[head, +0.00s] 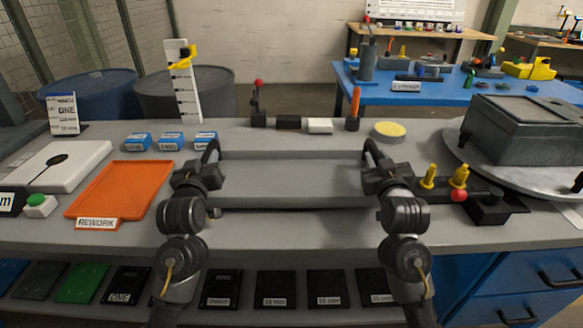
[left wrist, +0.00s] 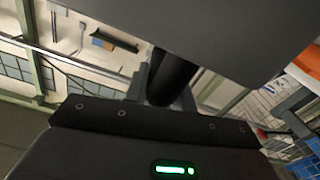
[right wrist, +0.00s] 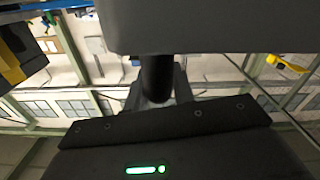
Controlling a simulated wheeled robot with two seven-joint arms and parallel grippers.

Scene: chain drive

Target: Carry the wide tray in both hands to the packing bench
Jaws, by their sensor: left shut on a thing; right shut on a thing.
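The wide grey tray (head: 292,178) spans the space between my two hands over the front middle of the grey bench, looking about level. It has a dark handle at each end. My left gripper (head: 205,168) is shut on the left handle, a dark round bar in the left wrist view (left wrist: 172,78). My right gripper (head: 378,168) is shut on the right handle, which shows in the right wrist view (right wrist: 157,78). A dark gap shows under the tray's front edge; I cannot tell how high it is. No label in view reads as the packing bench.
The grey bench (head: 330,228) holds an orange REWORK tray (head: 122,188) at left, blue boxes (head: 172,141) behind, and a yellow disc (head: 390,129). At right are yellow pegs (head: 459,177), a red knob (head: 458,195) and a grey box (head: 525,125) on a turntable. A blue table (head: 440,92) stands behind.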

